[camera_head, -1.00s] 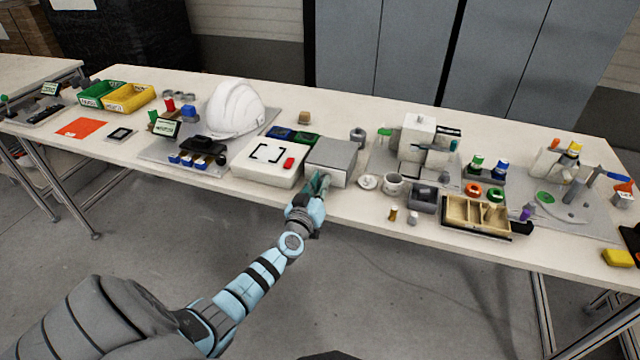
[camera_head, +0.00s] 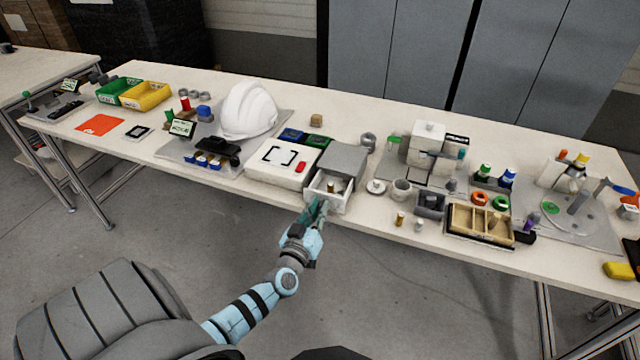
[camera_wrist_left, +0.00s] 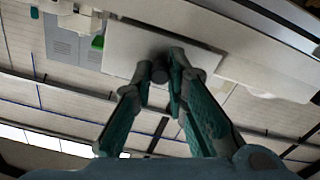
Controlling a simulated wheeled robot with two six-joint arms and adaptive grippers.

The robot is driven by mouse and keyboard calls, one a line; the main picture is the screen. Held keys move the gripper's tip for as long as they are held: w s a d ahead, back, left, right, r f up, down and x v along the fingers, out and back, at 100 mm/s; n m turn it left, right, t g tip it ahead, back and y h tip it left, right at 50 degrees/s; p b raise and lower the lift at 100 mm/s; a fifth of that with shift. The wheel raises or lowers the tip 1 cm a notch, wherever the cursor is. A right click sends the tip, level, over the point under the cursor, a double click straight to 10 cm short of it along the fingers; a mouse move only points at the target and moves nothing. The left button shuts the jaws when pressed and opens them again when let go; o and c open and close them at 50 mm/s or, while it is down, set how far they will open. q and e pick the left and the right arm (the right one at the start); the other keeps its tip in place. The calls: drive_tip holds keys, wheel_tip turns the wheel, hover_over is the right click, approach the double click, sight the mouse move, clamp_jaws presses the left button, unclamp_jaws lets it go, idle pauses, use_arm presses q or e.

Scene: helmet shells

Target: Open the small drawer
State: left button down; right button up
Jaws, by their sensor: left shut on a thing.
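The small drawer (camera_head: 329,190) is white and slides out of the front of a grey box (camera_head: 345,160) near the front edge of the table. It stands open, and a small brass-coloured piece and some light parts show inside. My left gripper (camera_head: 318,208) is in front of the drawer. In the left wrist view its two fingers (camera_wrist_left: 160,75) are closed around a dark round knob (camera_wrist_left: 159,72) on the pale drawer front (camera_wrist_left: 190,55). My right gripper is not in view.
A white box (camera_head: 283,163) with a red button stands left of the drawer. Right of it are a round white disc (camera_head: 376,187), a cup (camera_head: 401,190) and a wooden tray (camera_head: 478,226). The space in front of the table is clear floor.

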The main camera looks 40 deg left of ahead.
use_arm(q)
drive_tip(key=c, duration=1.6)
unclamp_jaws()
drive_tip(key=v, duration=1.2)
